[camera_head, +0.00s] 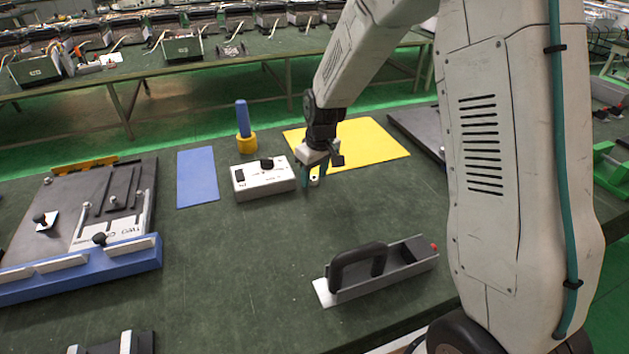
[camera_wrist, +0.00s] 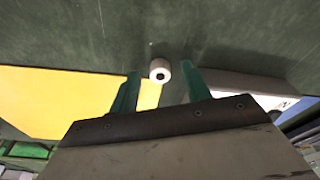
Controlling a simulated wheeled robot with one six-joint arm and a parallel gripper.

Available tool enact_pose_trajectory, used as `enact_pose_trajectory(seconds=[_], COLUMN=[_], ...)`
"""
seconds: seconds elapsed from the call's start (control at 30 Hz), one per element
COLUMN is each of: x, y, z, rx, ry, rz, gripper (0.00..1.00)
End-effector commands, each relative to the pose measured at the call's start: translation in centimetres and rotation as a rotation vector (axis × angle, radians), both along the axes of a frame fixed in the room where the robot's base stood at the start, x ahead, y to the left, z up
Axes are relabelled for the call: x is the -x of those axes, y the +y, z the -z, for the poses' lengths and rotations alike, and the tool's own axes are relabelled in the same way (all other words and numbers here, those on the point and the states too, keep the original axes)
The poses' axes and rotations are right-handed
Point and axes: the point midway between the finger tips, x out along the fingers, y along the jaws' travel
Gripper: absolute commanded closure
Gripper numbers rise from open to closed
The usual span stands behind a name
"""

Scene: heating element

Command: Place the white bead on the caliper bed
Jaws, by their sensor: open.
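The white bead (camera_head: 314,181) is a short cylinder with a dark hole on the green table, near the front edge of the yellow mat. In the wrist view the bead (camera_wrist: 160,70) shows between the tips of the teal fingers. My gripper (camera_head: 313,176) is open and low over the bead, with a gap on each side. In the wrist view the gripper (camera_wrist: 161,80) holds nothing. A dark plate with rails, white lettered strips and black knobs (camera_head: 75,212) lies at the left; it looks like the caliper bed, but I cannot be sure.
A white box with a black knob (camera_head: 264,181) stands just left of my gripper. A yellow mat (camera_head: 365,145) lies behind it. A blue mat (camera_head: 197,178) and a blue rod in a yellow base (camera_head: 246,143) are further left. A handled grey tool (camera_head: 385,275) lies in front.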

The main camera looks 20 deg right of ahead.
Motion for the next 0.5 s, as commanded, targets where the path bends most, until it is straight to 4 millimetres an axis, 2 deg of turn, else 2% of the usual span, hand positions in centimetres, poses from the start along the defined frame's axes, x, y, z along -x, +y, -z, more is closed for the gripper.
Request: enact_pose_trajectory(seconds=[0.23, 0.27, 0.4, 0.43, 0.5], x=[-0.06, -0.05, -0.04, -0.04, -0.04], y=[0.06, 0.06, 0.06, 0.06, 0.05], z=[0.28, 0.27, 0.26, 0.25, 0.25], rx=[0.0, 0.0, 0.0, 0.0, 0.0], ry=[-0.001, -0.001, -0.001, -0.001, -0.001], rz=[-0.001, -0.001, -0.001, -0.001, -0.001], gripper=[0.52, 0.55, 0.94, 1.0, 1.0])
